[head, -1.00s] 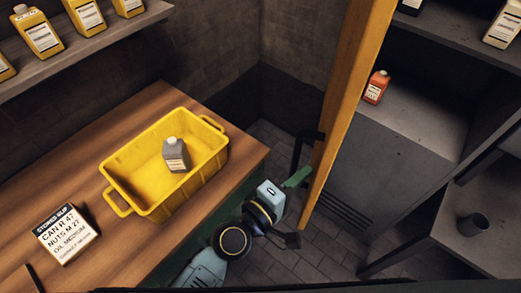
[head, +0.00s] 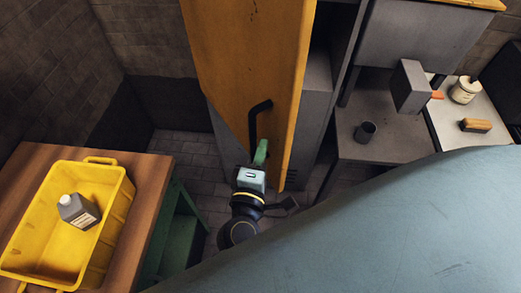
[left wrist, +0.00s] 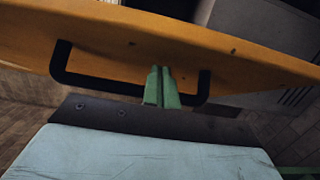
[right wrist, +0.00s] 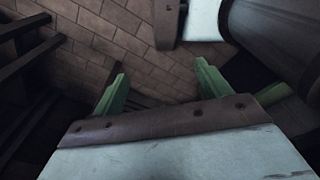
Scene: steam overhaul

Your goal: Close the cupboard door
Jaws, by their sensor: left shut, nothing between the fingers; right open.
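The orange-yellow cupboard door (head: 240,60) stands partly open in the head view, its broad face towards me and its free edge at the right. A dark gap shows beyond that edge. Its black bar handle (head: 253,118) is low on the face. My left gripper (head: 261,152) is at the handle's lower end. In the left wrist view its green fingers (left wrist: 162,88) are shut together and empty, overlapping the black handle (left wrist: 115,84); I cannot tell whether they touch it. My right gripper (right wrist: 160,72) is open and empty above the tiled floor, in the right wrist view only.
A yellow crate (head: 118,215) with a grey bottle (head: 78,210) stands on the wooden bench (head: 150,190) at left. Right of the door, a grey shelf (head: 400,145) holds a dark mug (head: 365,131). A white jar (head: 465,90) and a brush (head: 475,126) lie farther right.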

